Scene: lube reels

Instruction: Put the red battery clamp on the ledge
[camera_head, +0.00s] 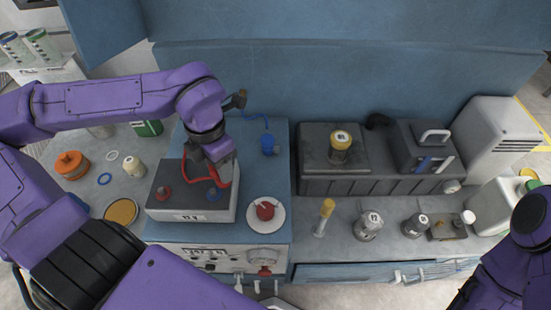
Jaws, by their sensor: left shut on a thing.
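My left gripper (220,166) is shut on a red clamp (233,172) and holds it over the back right part of a grey box (204,211). A thin red cable curves down to the left from the gripper. The box has a red terminal (165,192) and a blue terminal (213,194) on its dark top. The fingers hide part of the clamp. A dark raised ledge (312,172) runs along the back of the bench to the right; I cannot tell if this is the ledge named. My right arm shows at the lower right, its gripper out of view.
A blue clamp-like piece (268,146) with a blue cable stands behind the box. A red item sits on a white plate (281,216). Several bottles, a yellow-capped tube (325,214) and a jar (369,226) stand on the right bench. An orange pot (71,165) stands at left.

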